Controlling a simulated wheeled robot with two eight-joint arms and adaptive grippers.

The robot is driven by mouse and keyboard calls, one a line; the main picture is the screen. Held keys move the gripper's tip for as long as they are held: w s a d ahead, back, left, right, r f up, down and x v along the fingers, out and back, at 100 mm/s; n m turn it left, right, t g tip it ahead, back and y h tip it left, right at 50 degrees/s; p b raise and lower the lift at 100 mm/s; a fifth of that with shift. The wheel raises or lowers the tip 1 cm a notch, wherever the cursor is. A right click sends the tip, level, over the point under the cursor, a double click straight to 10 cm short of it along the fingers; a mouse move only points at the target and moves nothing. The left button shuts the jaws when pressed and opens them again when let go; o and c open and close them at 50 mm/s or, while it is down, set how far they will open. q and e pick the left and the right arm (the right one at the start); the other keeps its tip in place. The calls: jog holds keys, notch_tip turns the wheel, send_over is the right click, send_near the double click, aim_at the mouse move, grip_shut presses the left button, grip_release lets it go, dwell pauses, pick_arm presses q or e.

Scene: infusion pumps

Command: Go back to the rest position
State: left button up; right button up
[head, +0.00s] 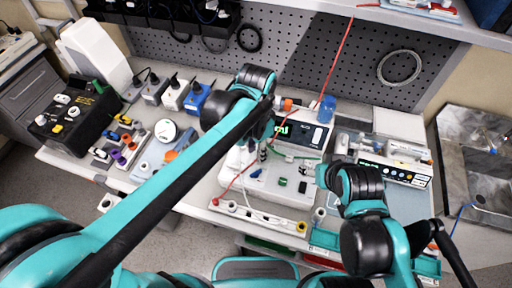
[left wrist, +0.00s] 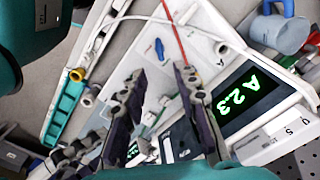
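My left arm crosses the head view from the lower left, and its gripper (head: 262,130) is over the middle pump (head: 306,134), partly hidden by the arm. In the left wrist view the left gripper (left wrist: 160,74) has its two fingers apart with nothing between the tips. The pump's green display (left wrist: 247,96) reads A 2.3 beside the fingers. My right arm comes in from the lower right. Its gripper (head: 325,174) is near the right side of the white tray (head: 240,188); its fingers are too small and hidden to judge.
A thin red line (head: 335,62) runs down past the pump to the tray. A second pump (head: 398,172) stands at right, by the sink (head: 478,160). A black case (head: 72,118) and several small coloured parts occupy the table's left. A perforated panel (head: 300,55) stands behind.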

pick_arm(q)
jog(key=shift+r, duration=0.65)
